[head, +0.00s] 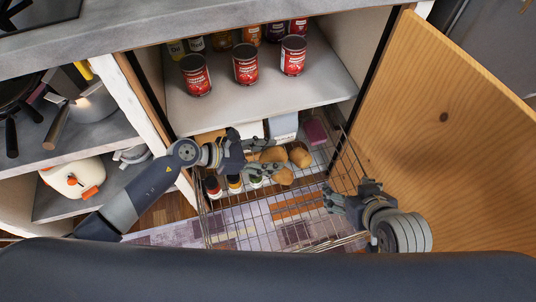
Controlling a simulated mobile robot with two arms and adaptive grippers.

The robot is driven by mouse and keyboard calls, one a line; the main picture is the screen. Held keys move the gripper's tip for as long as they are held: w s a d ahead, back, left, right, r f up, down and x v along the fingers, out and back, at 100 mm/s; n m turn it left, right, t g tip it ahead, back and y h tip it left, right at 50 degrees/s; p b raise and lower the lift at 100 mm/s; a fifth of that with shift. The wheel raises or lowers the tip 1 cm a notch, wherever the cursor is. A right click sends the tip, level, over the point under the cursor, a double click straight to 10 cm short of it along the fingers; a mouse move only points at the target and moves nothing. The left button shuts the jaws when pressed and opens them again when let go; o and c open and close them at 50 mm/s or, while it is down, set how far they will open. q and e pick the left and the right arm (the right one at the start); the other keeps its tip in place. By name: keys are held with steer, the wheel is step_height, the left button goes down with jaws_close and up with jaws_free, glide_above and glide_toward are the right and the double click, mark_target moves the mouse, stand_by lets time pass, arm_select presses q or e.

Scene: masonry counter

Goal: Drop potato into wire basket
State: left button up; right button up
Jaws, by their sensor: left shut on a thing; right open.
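The wire basket (262,217) is a pulled-out wire drawer at the bottom of the open cabinet. My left gripper (262,157) is over its left part, its fingers shut on a brown potato (273,154). Another potato (300,155) is just right of the held one, and one more (283,176) is below it. Whether these touch the held potato is hard to tell. The fingers partly cover the held potato. My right gripper (345,194) is open and empty at the basket's right side, by the wires; contact with them is unclear.
Bottles (235,184) stand at the basket's left, with boxes (283,127) at its back. A shelf (255,99) with red cans (246,65) is above. The open wooden door (445,125) bounds the right. A patterned rug (160,234) lies below.

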arm_select(q)
steer(key=shift+f+b, duration=0.6)
steer(key=shift+f, duration=0.3)
arm_select(e)
steer(key=w+a+r+t+y, duration=0.1)
steer(key=w+a+r+t, duration=0.1)
steer(key=w+r+t, duration=0.2)
steer(key=shift+w+a+r, duration=0.15)
steer(key=shift+w+r, duration=0.55)
steer(key=shift+w, duration=0.35)
arm_select(q)
steer(key=o, duration=1.2)
steer(key=v, duration=1.2)
